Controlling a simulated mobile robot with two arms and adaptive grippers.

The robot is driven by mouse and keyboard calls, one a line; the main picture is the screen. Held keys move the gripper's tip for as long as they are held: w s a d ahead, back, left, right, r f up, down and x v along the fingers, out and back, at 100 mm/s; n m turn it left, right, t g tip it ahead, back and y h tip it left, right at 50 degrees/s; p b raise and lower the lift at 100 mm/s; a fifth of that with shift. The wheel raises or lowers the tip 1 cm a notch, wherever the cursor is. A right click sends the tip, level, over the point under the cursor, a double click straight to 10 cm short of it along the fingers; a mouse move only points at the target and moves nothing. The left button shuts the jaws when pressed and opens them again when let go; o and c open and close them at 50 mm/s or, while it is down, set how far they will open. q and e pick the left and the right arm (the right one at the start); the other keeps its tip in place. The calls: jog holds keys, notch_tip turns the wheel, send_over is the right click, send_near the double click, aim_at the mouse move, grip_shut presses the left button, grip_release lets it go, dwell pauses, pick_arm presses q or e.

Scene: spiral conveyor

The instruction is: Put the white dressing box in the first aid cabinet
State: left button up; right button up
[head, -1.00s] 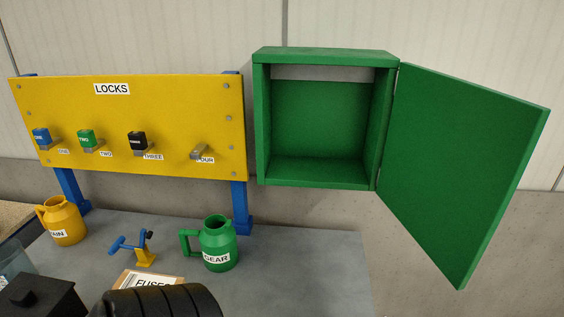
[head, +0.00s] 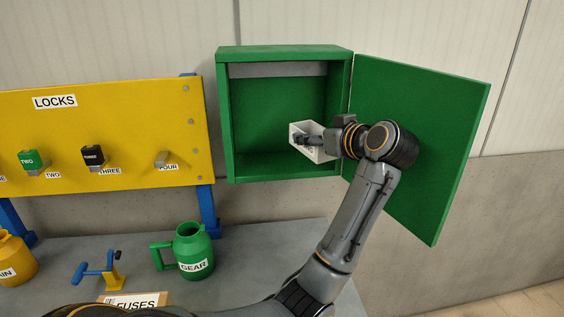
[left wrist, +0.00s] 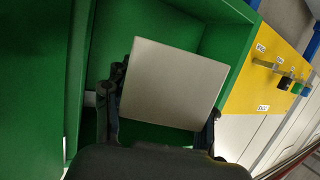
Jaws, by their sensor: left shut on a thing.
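The first aid cabinet (head: 284,54) is a green box on the wall, with its door (head: 425,150) swung open to the right. My left gripper (head: 308,140) is at the cabinet's opening, near its lower right part, and is shut on the white dressing box (head: 319,156). In the left wrist view, the white box (left wrist: 172,84) sits between the two fingers in front of the green cabinet interior. I cannot tell whether the box touches the cabinet floor. The cabinet's inside looks otherwise empty. My right gripper is not in view.
A yellow LOCKS panel (head: 130,120) stands left of the cabinet. Below are a grey table (head: 235,260), a green GEAR jug (head: 191,250), a yellow jug (head: 16,260), a blue-and-yellow tool (head: 98,270) and a FUSES label (head: 138,302). The open door borders my arm on the right.

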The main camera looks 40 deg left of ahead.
pick_arm(q)
jog(key=r, duration=0.2)
jog(key=d+r, duration=0.1)
jog(key=shift+w+r+g, duration=0.25)
jog(key=shift+r+g, duration=0.05)
jog(key=shift+r, duration=0.35)
jog(key=s+a+f+p, duration=0.1)
jog(key=a+f+p, duration=0.25)
jog(key=a, duration=0.55)
send_over(273, 167)
jog(key=d, duration=0.1)
notch_tip(273, 167, down, 5)
jog(key=shift+d+r, duration=0.15)
jog(key=shift+r, duration=0.05)
jog(key=shift+a+f+p, duration=0.35)
jog(key=shift+a+f, duration=0.05)
jog(key=shift+f, duration=0.1)
jog(key=f, duration=0.1)
jog(key=f+p, duration=0.1)
jog(key=f, duration=0.1)
jog(key=shift+a+f, duration=0.3)
jog(key=shift+f, duration=0.05)
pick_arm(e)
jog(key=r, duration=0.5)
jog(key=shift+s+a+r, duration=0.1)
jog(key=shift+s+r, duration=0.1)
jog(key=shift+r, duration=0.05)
